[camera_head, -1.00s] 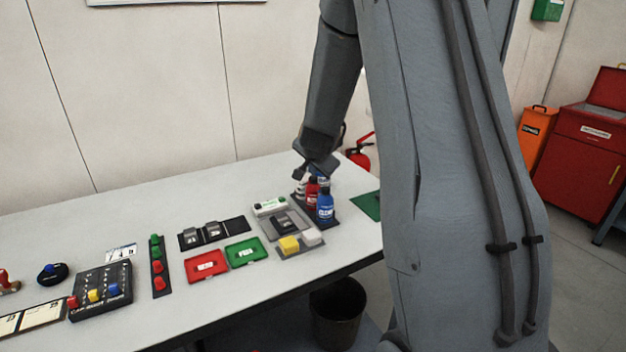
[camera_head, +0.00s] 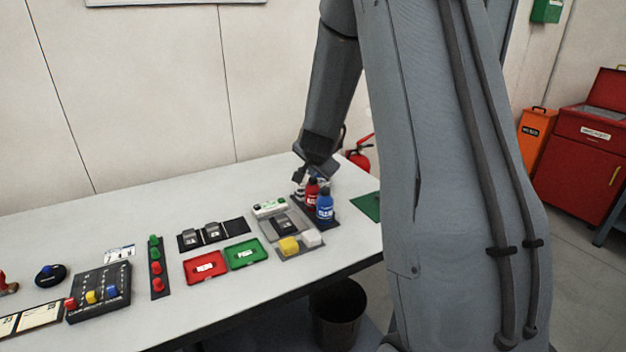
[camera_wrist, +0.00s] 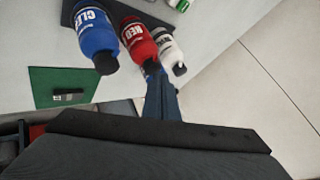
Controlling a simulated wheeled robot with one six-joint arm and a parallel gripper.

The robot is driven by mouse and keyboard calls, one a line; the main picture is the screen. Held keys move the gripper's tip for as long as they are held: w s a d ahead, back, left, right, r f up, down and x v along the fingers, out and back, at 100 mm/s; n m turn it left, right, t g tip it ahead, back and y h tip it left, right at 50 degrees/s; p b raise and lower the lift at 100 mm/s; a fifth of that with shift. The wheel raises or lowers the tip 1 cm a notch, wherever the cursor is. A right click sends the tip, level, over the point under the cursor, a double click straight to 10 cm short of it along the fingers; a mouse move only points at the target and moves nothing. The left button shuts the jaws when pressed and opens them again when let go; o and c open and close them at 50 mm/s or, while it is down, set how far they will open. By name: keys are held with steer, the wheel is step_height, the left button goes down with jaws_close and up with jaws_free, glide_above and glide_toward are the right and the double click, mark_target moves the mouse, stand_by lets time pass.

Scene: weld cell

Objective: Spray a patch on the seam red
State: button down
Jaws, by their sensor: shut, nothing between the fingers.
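A red can (camera_head: 311,195) stands on a dark tray (camera_head: 332,221) at the bench's right end, with a blue can (camera_head: 325,204) in front of it. A white can is mostly hidden behind them in the head view. The wrist view shows the blue (camera_wrist: 97,38), red (camera_wrist: 139,42) and white (camera_wrist: 167,46) cans in a row. My gripper (camera_wrist: 153,70) is shut and empty, its tips close to the red can's dark cap; I cannot tell whether they touch. In the head view my gripper (camera_head: 322,173) is just behind the cans, partly hidden. I cannot make out a seam.
A green mat (camera_head: 366,207) lies right of the cans, by the bench edge. Left of them are yellow (camera_head: 289,245) and white blocks, red (camera_head: 205,267) and green (camera_head: 243,254) trays, and a button strip (camera_head: 157,266). A wall stands behind the bench.

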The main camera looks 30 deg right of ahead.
mark_target(313, 181)
steer(key=shift+f, duration=0.25)
stand_by(0.4)
steer(key=shift+r+p, duration=0.9)
steer(key=shift+r, duration=0.05)
steer(key=shift+r, duration=0.1)
step_height(313, 181, up, 5)
steer(key=p, duration=0.5)
stand_by(2.3)
step_height(313, 181, up, 4)
steer(key=shift+f, duration=0.2)
